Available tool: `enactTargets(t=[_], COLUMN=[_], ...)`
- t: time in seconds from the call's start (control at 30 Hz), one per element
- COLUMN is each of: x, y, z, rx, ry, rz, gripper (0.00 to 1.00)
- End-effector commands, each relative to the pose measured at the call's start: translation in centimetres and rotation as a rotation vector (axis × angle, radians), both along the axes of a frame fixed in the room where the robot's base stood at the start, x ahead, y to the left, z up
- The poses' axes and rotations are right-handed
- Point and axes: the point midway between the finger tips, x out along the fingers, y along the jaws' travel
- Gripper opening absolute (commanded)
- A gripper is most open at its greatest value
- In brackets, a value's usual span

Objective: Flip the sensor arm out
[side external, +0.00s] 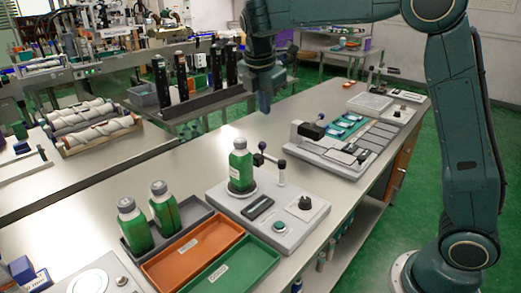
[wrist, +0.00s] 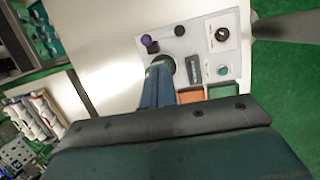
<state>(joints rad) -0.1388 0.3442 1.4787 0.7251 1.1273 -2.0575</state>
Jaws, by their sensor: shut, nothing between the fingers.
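In the wrist view, a purple ball (wrist: 146,40) and a black round part (wrist: 179,30) show at the arm. My gripper (side external: 266,108) is shut and empty, pointing down above and behind the bottle. Its blue fingers (wrist: 158,85) hide part of the seat in the wrist view; I cannot make out the bottle there.
The unit carries a dark knob (side external: 306,202), a display (side external: 258,209) and a teal button (side external: 279,226). Two green bottles stand in a grey tray (side external: 197,208), beside orange (side external: 193,251) and green (side external: 234,266) trays. The bench (side external: 215,150) behind the unit is clear.

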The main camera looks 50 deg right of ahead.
Motion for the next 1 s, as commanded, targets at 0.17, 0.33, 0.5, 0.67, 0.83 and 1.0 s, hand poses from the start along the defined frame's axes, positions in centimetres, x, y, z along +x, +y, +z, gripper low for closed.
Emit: enactTargets(t=[0.17, 0.33, 0.5, 0.67, 0.83, 1.0], x=[2.2, 3.5, 4.0, 4.1, 4.0, 4.0], y=[0.5, 0.8, 1.0, 1.0, 1.0, 1.0], z=[-1.9, -3.1, -3.6, -3.7, -3.7, -3.8], rx=[-0.025, -0.038, -0.042, -0.043, -0.043, -0.044], ry=[0.071, 0.115, 0.138, 0.140, 0.140, 0.140], rz=[0.116, 0.195, 0.233, 0.239, 0.238, 0.237], gripper=[0.00, 0.00, 0.00, 0.00, 0.00, 0.00])
